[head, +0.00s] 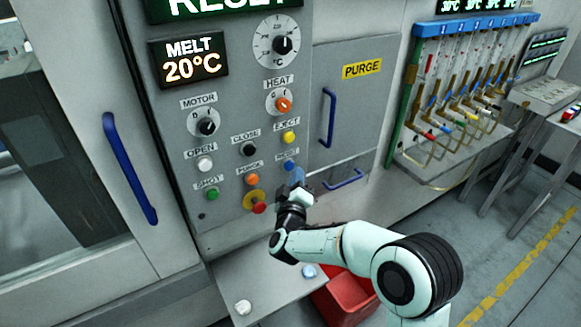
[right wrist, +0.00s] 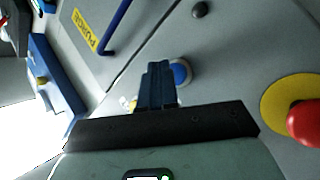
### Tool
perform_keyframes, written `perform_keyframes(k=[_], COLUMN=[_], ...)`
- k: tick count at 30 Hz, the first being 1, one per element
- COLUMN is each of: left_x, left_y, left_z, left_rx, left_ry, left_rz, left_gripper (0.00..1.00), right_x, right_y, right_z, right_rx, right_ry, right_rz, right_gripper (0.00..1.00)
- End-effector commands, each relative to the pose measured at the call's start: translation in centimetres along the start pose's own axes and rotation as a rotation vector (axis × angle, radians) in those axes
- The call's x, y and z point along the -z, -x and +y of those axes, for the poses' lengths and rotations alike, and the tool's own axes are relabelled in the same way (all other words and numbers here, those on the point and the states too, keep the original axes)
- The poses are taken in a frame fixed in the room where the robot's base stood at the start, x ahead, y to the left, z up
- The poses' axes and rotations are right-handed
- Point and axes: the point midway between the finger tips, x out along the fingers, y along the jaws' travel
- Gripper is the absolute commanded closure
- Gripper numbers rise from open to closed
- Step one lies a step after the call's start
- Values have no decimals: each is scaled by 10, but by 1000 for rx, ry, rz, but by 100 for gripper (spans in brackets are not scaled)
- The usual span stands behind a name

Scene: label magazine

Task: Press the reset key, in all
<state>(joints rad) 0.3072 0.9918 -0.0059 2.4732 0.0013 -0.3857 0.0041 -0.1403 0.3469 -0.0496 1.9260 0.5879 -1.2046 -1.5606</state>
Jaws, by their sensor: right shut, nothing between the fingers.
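The reset key is a round blue button (head: 289,165) under a small label at the lower right of the grey control panel. It also shows in the right wrist view as a blue disc (right wrist: 182,73) in a pale ring. My right gripper (head: 297,176) is shut and empty, its blue fingertips just below and in front of the key. In the right wrist view the closed fingers (right wrist: 158,72) cover the key's left part. I cannot tell whether they touch it. My left gripper is not in view.
A red emergency button (head: 259,208) on a yellow disc sits lower left of the key. An orange button (head: 252,179), a yellow button (head: 289,138) and several knobs are near. A blue handle (head: 329,117) stands to the right. A red bin (head: 352,296) is below.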

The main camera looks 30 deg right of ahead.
Motion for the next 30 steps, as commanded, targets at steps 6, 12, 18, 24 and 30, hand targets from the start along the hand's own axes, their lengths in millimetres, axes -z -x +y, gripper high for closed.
perform_keyframes(k=[6, 12, 18, 24, 30], left_x=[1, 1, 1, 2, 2], left_y=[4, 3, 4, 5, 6], left_z=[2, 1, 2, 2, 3], left_rx=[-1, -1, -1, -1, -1], left_ry=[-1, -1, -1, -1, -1], left_rz=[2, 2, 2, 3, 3], left_gripper=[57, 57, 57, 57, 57], right_x=[3, 3, 3, 4, 6], right_y=[-4, -4, -5, -7, -9], right_z=[-2, -2, -3, -4, -4], right_rx=[0, 0, 0, 1, 0], right_ry=[0, 0, 0, 0, -1], right_rz=[1, 0, 0, 0, 1], right_gripper=[100, 100, 100, 100, 100])
